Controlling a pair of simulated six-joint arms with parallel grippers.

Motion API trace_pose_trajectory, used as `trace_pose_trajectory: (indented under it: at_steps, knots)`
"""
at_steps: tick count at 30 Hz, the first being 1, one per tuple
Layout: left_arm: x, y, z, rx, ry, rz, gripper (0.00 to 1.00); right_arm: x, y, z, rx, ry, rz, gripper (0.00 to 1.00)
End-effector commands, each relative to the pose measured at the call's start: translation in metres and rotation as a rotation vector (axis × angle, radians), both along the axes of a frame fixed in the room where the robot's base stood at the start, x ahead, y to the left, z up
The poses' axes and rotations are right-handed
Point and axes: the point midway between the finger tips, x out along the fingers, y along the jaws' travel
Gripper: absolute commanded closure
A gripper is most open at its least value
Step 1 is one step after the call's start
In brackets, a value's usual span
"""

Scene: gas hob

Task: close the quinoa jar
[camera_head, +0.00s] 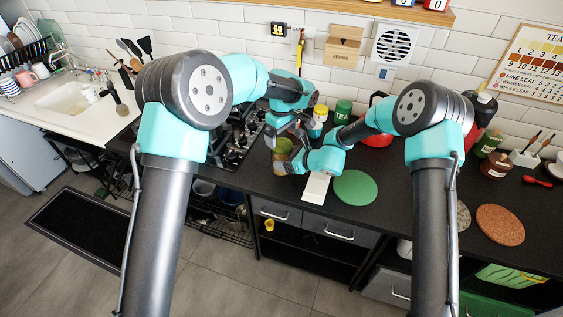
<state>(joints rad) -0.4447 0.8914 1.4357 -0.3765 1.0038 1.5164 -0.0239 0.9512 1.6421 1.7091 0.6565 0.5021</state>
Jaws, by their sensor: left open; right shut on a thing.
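A small jar with an olive-green top (283,146) stands on the dark counter beside the hob; I take it to be the quinoa jar, but no label is readable. My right gripper (284,167) reaches in from the right, low at the jar, and is shut on it. My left gripper (300,136) is higher, just right of the jar's top, and is open. The arms hide part of the jar, and I cannot tell whether a separate lid lies nearby.
A green TEA tin (343,110) and a yellow-topped jar (320,112) stand behind the grippers. The gas hob (237,140) is to the left. A white block (316,188) and a green round mat (355,188) lie near the front edge. The counter farther right is partly clear.

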Motion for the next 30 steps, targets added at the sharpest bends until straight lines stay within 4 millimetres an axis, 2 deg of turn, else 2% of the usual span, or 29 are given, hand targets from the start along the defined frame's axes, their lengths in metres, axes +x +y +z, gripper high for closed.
trace_pose_trajectory:
  at_steps: [3,7,19,30]
  knots:
    - [0.000,0.001,-0.017,0.001,0.002,0.001,0.00,0.000,0.000,0.000,0.000,0.000,0.000,0.85]
    - [0.000,0.001,-0.030,0.001,0.002,0.000,0.00,0.000,0.000,0.000,0.000,0.000,0.000,0.85]
    - [0.000,0.000,-0.036,0.000,0.000,0.000,0.00,0.000,0.000,0.000,0.000,0.000,0.000,0.85]
    - [0.000,0.000,-0.036,-0.001,0.001,0.000,0.35,0.000,0.000,0.000,0.000,0.000,0.000,0.85]
